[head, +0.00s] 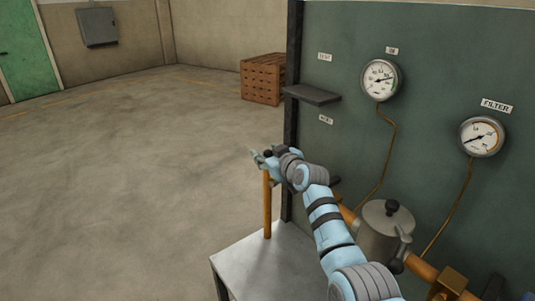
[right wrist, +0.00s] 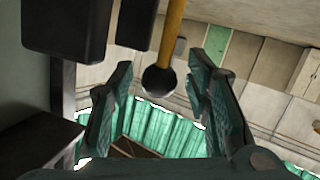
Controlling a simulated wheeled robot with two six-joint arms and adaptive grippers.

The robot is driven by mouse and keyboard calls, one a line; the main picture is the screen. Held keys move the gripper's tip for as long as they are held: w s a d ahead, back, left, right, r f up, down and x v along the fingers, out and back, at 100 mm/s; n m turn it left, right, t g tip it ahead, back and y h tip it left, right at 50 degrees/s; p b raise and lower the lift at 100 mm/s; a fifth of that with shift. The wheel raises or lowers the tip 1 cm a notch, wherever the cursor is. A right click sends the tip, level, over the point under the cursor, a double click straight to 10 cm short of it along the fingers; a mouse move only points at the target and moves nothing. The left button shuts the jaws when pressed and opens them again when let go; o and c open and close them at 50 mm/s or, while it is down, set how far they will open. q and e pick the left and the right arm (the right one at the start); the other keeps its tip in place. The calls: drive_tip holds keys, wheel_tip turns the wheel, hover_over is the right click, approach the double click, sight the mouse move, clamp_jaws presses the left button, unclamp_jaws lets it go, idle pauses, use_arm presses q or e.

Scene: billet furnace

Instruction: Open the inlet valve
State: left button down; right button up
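An upright orange rod (head: 267,205) stands at the left end of the grey table, and its foot meets the tabletop in the head view. In the right wrist view the rod (right wrist: 172,38) ends in a round black knob (right wrist: 158,80). My right gripper (head: 262,158) is at the top of the rod. Its two fingers (right wrist: 160,98) are spread apart, with the knob between them and a visible gap on each side. No part labelled as the inlet valve can be read, so I cannot tell whether this rod is its lever. My left gripper is not in view.
A green panel (head: 440,60) carries two gauges (head: 380,79) and (head: 482,136), and a small dark shelf (head: 312,95). A metal filter pot (head: 378,232) on copper pipes stands right of my right arm. A wooden crate (head: 262,80) is behind. The floor at left is clear.

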drive_tip(key=v, duration=1.2)
drive_tip(key=shift+c, duration=0.3)
